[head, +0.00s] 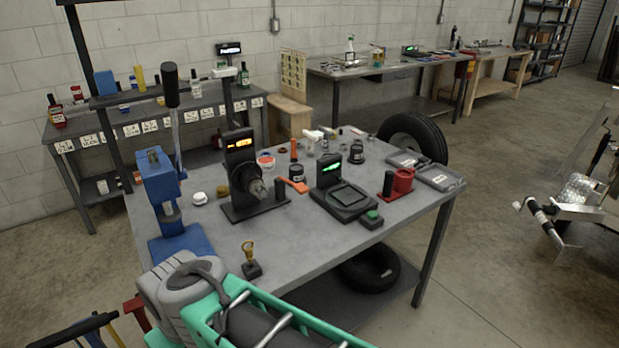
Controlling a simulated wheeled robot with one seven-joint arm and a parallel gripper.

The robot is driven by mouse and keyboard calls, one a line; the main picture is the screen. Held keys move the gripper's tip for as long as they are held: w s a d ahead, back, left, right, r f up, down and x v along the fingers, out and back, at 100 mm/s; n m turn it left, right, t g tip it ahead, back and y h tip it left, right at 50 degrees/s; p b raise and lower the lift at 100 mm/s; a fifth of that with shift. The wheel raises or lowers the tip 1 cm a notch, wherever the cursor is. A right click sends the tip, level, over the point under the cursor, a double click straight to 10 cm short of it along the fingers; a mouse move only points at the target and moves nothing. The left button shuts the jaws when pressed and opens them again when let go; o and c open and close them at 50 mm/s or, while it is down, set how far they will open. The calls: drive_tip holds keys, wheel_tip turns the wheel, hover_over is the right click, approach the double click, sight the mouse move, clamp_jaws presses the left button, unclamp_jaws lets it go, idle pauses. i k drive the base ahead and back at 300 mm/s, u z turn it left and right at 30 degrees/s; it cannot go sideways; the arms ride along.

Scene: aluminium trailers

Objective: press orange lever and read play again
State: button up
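An orange lever (295,185) slants out low at the right side of a black test stand (257,208) on the grey workbench (330,240). The stand has a metal hub (256,188) facing front right and an upright black panel with a lit orange display (240,143). The display's characters are too small to read. Nothing is seen touching the lever. My gripper does not show in this view.
Right of the stand is a black device with a green display (331,170). A blue press (162,195) stands left. A small brass-topped piece (249,258) stands in front.

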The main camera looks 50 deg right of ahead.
sight(302, 188)
drive_tip(key=z, duration=1.45)
